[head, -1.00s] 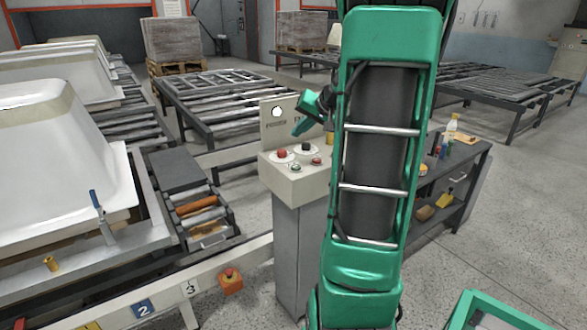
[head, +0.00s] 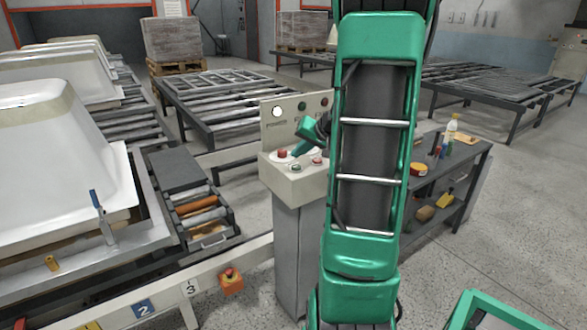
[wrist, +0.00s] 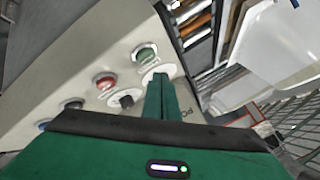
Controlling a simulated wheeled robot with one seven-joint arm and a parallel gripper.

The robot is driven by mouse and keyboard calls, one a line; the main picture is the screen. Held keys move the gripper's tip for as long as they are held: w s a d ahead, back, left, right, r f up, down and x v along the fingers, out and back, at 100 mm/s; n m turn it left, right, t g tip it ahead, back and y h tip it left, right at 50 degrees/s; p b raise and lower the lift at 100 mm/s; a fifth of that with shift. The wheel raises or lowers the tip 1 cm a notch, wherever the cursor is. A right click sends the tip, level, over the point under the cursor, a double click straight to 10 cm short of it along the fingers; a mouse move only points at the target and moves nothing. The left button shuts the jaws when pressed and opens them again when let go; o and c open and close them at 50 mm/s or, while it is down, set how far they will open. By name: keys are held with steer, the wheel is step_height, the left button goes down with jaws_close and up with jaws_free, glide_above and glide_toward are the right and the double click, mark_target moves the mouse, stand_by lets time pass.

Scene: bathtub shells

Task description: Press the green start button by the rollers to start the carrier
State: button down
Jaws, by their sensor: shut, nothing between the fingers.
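The green button (head: 296,168) sits in a pale ring at the front left of the control box (head: 290,186). In the wrist view the green button (wrist: 145,53) stands clear, just left of my fingertips. My gripper (head: 297,153) is shut and empty, pointing down over the box top behind the green button. In the wrist view the gripper (wrist: 158,82) overlaps a white disc (wrist: 165,70). A red mushroom button (head: 282,154) shows beside the fingertips in the head view. I cannot tell whether the fingers touch anything.
A smaller red button (head: 317,160) sits right of the green one; a black knob (wrist: 125,98) is close to the fingers. An upright panel (head: 277,125) with lamps rises behind. Rollers (head: 198,208) and a white tub shell (head: 60,150) are at left.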

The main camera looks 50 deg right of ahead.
mark_target(296, 167)
steer(key=shift+f, duration=0.75)
steer(key=shift+f, duration=0.2)
stand_by(1.5)
steer(key=shift+f, duration=0.2)
